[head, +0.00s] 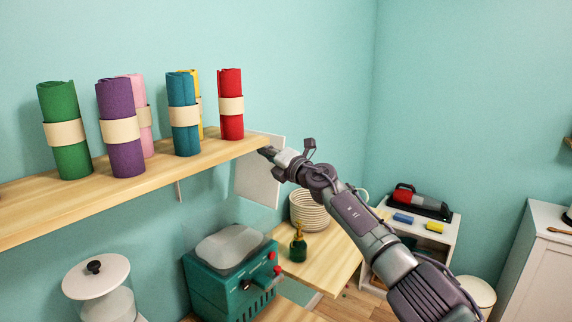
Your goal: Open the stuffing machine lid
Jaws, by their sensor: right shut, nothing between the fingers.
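A teal machine (232,292) with red knobs, which looks like the stuffing machine, stands low in the middle, below the shelf. A grey, rounded top piece (229,245) lies on it; I cannot tell whether this is the lid. My right gripper (267,151) is shut and empty, high above the machine, at the right end of the shelf. It overlaps a pale flat panel (260,185) standing upright behind it. I cannot tell whether they touch or whether the panel belongs to the machine. My left gripper is not in view.
A wooden shelf (20,218) holds several fabric rolls close to my right gripper. A white canister (97,277) with a black knob stands lower left. A green bottle (298,250) and a woven basket (309,212) stand on the wooden table (335,257) right of the machine.

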